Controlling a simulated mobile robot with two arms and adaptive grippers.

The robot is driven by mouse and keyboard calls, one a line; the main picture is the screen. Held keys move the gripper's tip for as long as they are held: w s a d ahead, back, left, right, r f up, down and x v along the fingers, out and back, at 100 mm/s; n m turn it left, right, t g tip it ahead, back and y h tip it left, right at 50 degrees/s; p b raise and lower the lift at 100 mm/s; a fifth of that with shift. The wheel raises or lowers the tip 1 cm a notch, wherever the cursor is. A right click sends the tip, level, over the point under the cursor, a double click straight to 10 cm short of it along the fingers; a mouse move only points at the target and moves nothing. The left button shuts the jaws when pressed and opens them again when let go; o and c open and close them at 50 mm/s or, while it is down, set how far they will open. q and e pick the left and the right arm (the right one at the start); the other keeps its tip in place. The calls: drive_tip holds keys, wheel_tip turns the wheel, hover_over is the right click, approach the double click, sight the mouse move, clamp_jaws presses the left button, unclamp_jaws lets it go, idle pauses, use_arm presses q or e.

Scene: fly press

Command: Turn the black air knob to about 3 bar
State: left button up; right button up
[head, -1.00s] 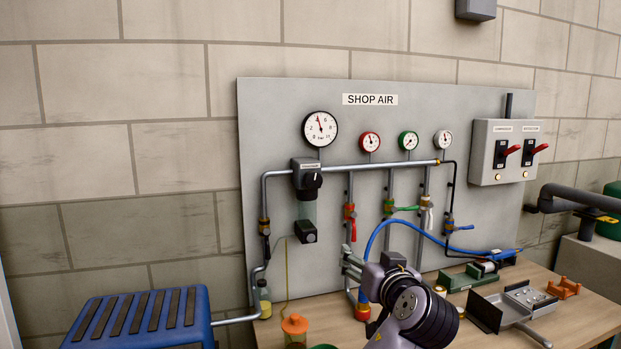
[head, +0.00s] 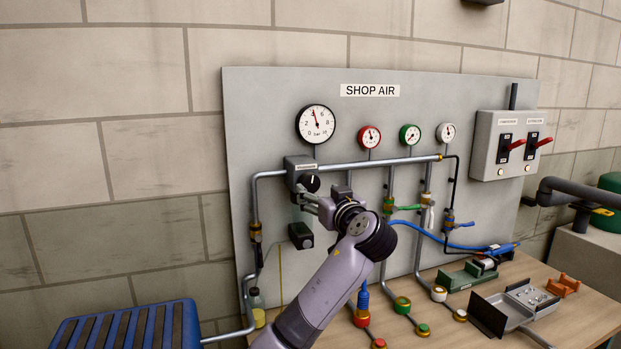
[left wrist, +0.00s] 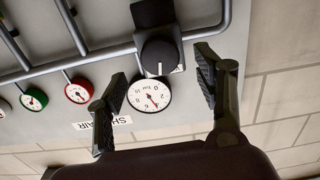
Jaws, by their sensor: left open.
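The black air knob (head: 309,183) is on the front of the dark regulator (head: 294,168) on the pipe. It also shows in the left wrist view (left wrist: 160,56), with a pale mark. My left gripper (head: 310,203) is just below and beside the knob in the head view. In the left wrist view the gripper (left wrist: 161,68) is open, its two fingers either side of the knob and apart from it. The large white gauge (head: 315,124) is above the regulator. Its needle points nearly straight up, slightly left; the exact reading is too small to tell. My right gripper is not in view.
Red (head: 369,137), green (head: 409,135) and white (head: 446,132) small gauges sit right of the large one. A switch box (head: 493,150) with red levers is at the right. The bench (head: 570,325) holds a metal tray. A blue stool (head: 125,330) stands lower left.

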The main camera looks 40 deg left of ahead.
sight(311, 185)
use_arm(q)
drive_tip(key=p+x, duration=0.2)
drive_tip(key=x, duration=0.3)
drive_tip(key=shift+w+a+r, duration=0.1)
drive_tip(key=shift+a+r, duration=0.05)
drive_tip(key=shift+a, duration=0.05)
drive_tip(key=shift+w+a, duration=0.2)
drive_tip(key=shift+a, duration=0.2)
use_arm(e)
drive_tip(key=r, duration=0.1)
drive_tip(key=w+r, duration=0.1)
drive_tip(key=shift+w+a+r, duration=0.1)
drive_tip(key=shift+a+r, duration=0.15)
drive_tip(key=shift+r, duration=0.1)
